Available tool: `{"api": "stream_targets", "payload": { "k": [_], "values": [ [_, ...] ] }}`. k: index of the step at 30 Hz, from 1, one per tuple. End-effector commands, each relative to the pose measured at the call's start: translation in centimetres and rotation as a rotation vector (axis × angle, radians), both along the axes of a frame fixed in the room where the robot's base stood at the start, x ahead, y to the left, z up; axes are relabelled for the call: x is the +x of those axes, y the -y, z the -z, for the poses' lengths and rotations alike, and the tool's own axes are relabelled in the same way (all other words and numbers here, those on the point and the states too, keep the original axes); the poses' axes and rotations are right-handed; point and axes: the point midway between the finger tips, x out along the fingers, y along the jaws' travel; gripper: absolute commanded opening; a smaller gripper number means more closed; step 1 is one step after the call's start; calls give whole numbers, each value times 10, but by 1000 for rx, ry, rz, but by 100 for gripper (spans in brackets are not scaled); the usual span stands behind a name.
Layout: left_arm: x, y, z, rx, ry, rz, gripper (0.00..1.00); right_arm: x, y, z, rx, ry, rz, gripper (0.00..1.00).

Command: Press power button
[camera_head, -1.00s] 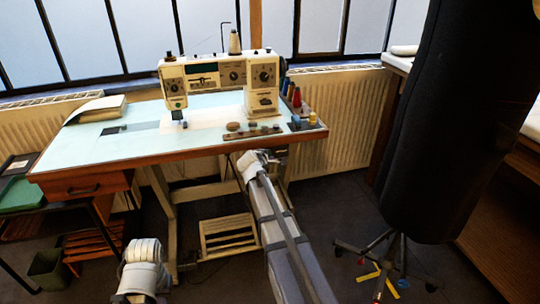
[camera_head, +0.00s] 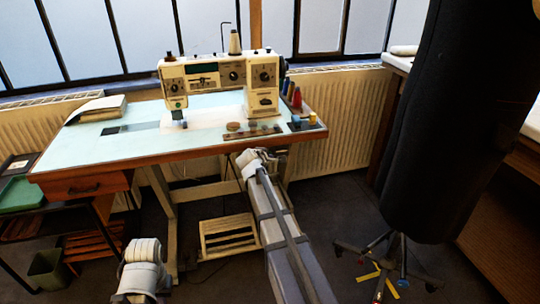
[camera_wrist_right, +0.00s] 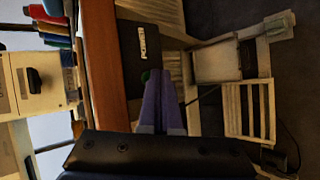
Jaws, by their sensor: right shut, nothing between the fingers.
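A dark switch box marked POWER (camera_wrist_right: 141,47) is fixed beside the brown table edge in the right wrist view. A small green button (camera_wrist_right: 146,75) shows at its lower end, partly hidden by my fingertips. My right gripper (camera_wrist_right: 160,76) is shut and empty, its purple-grey fingers reaching to the button. I cannot tell whether they touch it.
The sewing table (camera_head: 95,140) carries thread spools (camera_head: 293,95) and small items at its right end. A black dress form (camera_head: 430,150) stands to the right. A slatted pedal (camera_head: 228,236) is beneath the table. A green bin (camera_head: 47,266) stands at lower left.

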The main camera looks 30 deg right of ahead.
Motion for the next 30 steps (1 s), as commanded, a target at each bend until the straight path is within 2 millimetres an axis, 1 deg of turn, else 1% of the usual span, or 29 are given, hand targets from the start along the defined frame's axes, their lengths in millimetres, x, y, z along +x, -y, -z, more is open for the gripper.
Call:
{"api": "stream_targets", "payload": {
  "k": [20,26,30],
  "values": [
    [0,0,0,0,0,0,0,8,2,0,0,0,0,0],
    [0,0,0,0,0,0,0,7,2,0,0,0,0,0],
    [0,0,0,0,0,0,0,1,0,0,0,0,0,0]
  ]
}}
